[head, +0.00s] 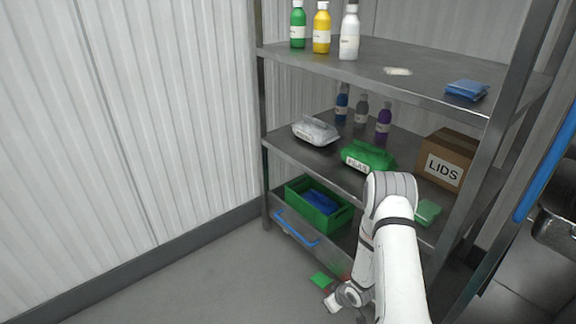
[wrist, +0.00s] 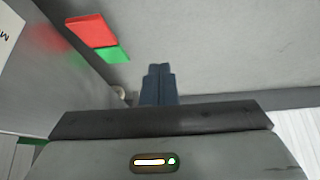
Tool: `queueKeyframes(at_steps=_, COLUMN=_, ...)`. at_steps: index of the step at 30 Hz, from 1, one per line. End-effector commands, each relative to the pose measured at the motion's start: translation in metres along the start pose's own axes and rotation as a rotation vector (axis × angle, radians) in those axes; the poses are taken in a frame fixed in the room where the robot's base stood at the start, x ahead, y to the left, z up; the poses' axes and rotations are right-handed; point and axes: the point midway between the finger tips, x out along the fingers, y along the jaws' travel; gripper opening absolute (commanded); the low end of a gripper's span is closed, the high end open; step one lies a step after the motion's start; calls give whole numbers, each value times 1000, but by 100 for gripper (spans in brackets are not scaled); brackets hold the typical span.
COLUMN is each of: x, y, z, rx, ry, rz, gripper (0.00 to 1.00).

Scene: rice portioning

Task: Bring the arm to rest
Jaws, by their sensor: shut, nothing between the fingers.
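My arm (head: 395,265) reaches from the bottom right of the head view, bends at the elbow in front of the shelf and runs down low near the floor. My gripper (wrist: 160,69) shows in the wrist view with its two dark blue fingers together and nothing between them. Its fingers are too small and hidden to make out in the head view. A red flat piece (wrist: 92,30) and a green flat piece (wrist: 114,55) lie ahead and to the left of the fingertips, apart from them.
A metal shelf unit (head: 405,88) stands close to my arm. It holds bottles, a green bag (head: 368,156), a white bag (head: 315,131), a LIDS carton (head: 447,158) and a green crate (head: 343,217). A green piece (head: 321,280) shows near my wrist. The floor at left (head: 200,292) is clear.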

Motion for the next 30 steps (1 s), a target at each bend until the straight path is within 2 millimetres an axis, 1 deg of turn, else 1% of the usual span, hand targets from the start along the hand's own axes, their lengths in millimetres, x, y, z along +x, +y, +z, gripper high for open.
queueKeyframes(at_steps=1, x=-14, y=6, z=-13, rx=-3, ry=0, rz=16, gripper=0)
queueKeyframes(at_steps=5, x=-35, y=13, z=-28, rx=2, ry=-19, rz=41, gripper=0)
queueKeyframes(at_steps=11, x=-77, y=26, z=-55, rx=15, ry=-53, rz=89, gripper=0)
queueKeyframes(at_steps=14, x=-105, y=34, z=-71, rx=27, ry=-71, rz=119, gripper=0)
queueKeyframes(at_steps=17, x=-141, y=42, z=-91, rx=45, ry=-93, rz=155, gripper=0)
queueKeyframes(at_steps=20, x=-191, y=49, z=-117, rx=71, ry=-120, rz=201, gripper=0)
queueKeyframes(at_steps=21, x=-214, y=51, z=-127, rx=87, ry=-133, rz=220, gripper=0)
queueKeyframes(at_steps=23, x=-251, y=53, z=-143, rx=112, ry=-151, rz=249, gripper=0)
queueKeyframes(at_steps=24, x=-276, y=52, z=-152, rx=130, ry=-163, rz=266, gripper=0)
queueKeyframes(at_steps=26, x=-311, y=51, z=-165, rx=157, ry=-179, rz=288, gripper=0)
queueKeyframes(at_steps=27, x=-335, y=48, z=-173, rx=176, ry=-189, rz=301, gripper=0)
queueKeyframes(at_steps=29, x=-371, y=45, z=-184, rx=207, ry=-203, rz=324, gripper=0)
queueKeyframes(at_steps=30, x=-394, y=41, z=-190, rx=228, ry=-212, rz=335, gripper=0)
